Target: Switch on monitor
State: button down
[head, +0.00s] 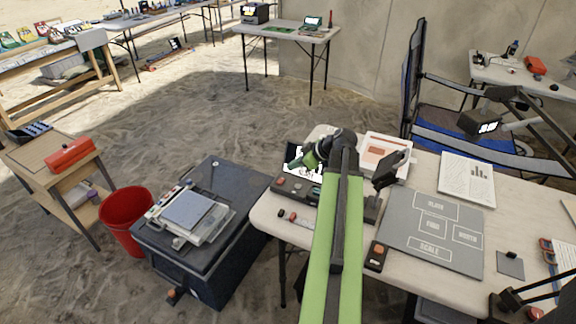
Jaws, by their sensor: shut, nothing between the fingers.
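A small screen (290,151) with a dark frame and a partly white, lit-looking face stands at the left rear of the near table. I cannot tell for certain that it is the monitor. A dark control box (294,189) with red and grey buttons lies in front of it. My green and black arm reaches over the table and bends left at a dark joint. My gripper (294,164) is shut and empty, in front of the screen and above the box. It hides part of the screen; whether it touches anything is unclear. A black tilted panel (391,169) stands right of my arm.
The near table also holds a grey labelled mat (433,232), a white tray (398,143), a chart sheet (467,179) and a small dark device (376,256). A dark chest (240,207) with a scale-like device and a red bucket (127,213) stand left. Sandy floor lies open behind.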

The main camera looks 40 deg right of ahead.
jog(key=d+p+v, duration=0.1)
jog(key=p+v, duration=0.2)
jog(key=v, duration=0.4)
jog(key=shift+p, duration=0.3)
jog(key=shift+w, duration=0.1)
